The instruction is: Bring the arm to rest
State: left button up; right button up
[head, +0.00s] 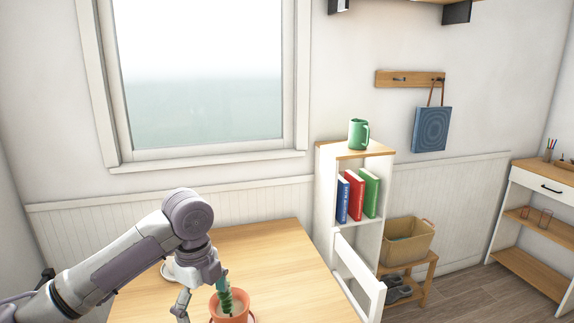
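My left arm comes in from the lower left and bends down over the wooden table (285,262). My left gripper (200,296) hangs low over the table with its fingers spread apart, and nothing shows between them. A terracotta pot (236,317) with a green plant (225,294) stands just right of the gripper, cut off by the bottom edge. The gripper's right side overlaps the plant in the picture; I cannot tell whether they touch. My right gripper is not in view.
A white object (176,272) is partly hidden behind my arm. A white chair (358,275) stands at the table's right side. The table's right half is clear.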

pick_arm(q)
jog(key=s+d+f+n+t+h, duration=0.1)
jog(key=s+d+f+n, duration=0.25)
jog(key=f, duration=0.25)
jog(key=s+d+f+n+h, duration=0.1)
jog(key=s+d+f+n, duration=0.15)
jog(key=s+f, duration=0.2)
jog(key=s+d+f+n+t+h, duration=0.1)
jog(key=s+d+f+n+h, duration=0.2)
jog(key=f, duration=0.4)
jog(key=s+a+f+n+t+y, duration=0.1)
jog(key=s+a+f+n+y, duration=0.15)
jog(key=s+a+n, duration=0.55)
jog(key=s+a+f+n+y, duration=0.25)
jog(key=s+a+n, duration=0.3)
jog(key=s, duration=0.35)
notch_tip(320, 180, down, 25)
jog(key=s+m+g, duration=0.1)
jog(key=s+a+f+g, duration=0.1)
jog(key=s+a+f, duration=0.1)
jog(key=s+f, duration=1.4)
jog(key=shift+s+a+f, duration=0.2)
jog(key=shift+s+a, duration=0.1)
jog(key=shift+a, duration=0.05)
